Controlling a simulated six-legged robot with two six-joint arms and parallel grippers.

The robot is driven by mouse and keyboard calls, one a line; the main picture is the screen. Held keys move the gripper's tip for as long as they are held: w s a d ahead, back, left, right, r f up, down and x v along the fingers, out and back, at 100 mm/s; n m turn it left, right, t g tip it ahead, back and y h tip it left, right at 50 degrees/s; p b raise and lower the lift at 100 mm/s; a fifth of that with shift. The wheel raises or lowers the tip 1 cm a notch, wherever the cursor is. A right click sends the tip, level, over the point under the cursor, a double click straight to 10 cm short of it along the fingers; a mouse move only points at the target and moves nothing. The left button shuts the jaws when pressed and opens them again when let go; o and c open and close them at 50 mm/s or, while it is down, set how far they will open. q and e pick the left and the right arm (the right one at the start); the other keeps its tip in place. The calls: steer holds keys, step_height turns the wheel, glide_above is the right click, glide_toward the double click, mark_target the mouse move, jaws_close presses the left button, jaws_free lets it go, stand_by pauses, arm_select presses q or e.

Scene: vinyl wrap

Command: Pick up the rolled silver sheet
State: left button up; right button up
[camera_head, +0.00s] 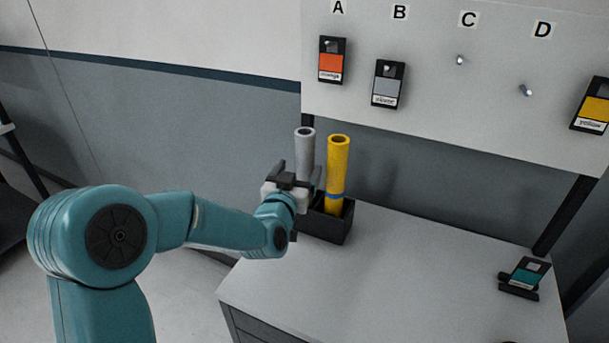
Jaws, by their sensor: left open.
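The rolled silver sheet (305,150) stands upright at the left end of a small black holder (325,228) on the table. Its upper part shows; its lower part is hidden behind my left gripper. My left gripper (284,172) is open at the silver roll, with its fingers close to the roll's left side. I cannot tell whether a finger touches it. My right gripper is not in view.
A yellow roll (338,170) stands right beside the silver one in the holder. The white table (400,285) is mostly clear. A teal swatch card (527,272) rests on a stand at right. A panel (430,85) behind holds orange (331,62), silver (387,86) and yellow (593,108) cards.

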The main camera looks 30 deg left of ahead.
arm_select(q)
steer(key=shift+d+x, duration=0.2)
steer(key=shift+x, duration=0.85)
steer(key=shift+w+a+p, duration=0.1)
steer(key=shift+w+p, duration=0.15)
steer(key=shift+p, duration=0.15)
steer(key=p+x, duration=0.1)
steer(key=x, duration=0.1)
steer(key=p+x, duration=0.1)
steer(key=x, duration=0.2)
steer(key=shift+f, duration=0.2)
steer(key=shift+s+r, duration=0.15)
steer(key=shift+s, duration=0.15)
steer(key=shift+c, duration=0.3)
steer(key=shift+w, duration=0.2)
steer(key=c, duration=1.3)
steer(key=shift+s, duration=0.1)
steer(key=shift+c, duration=0.2)
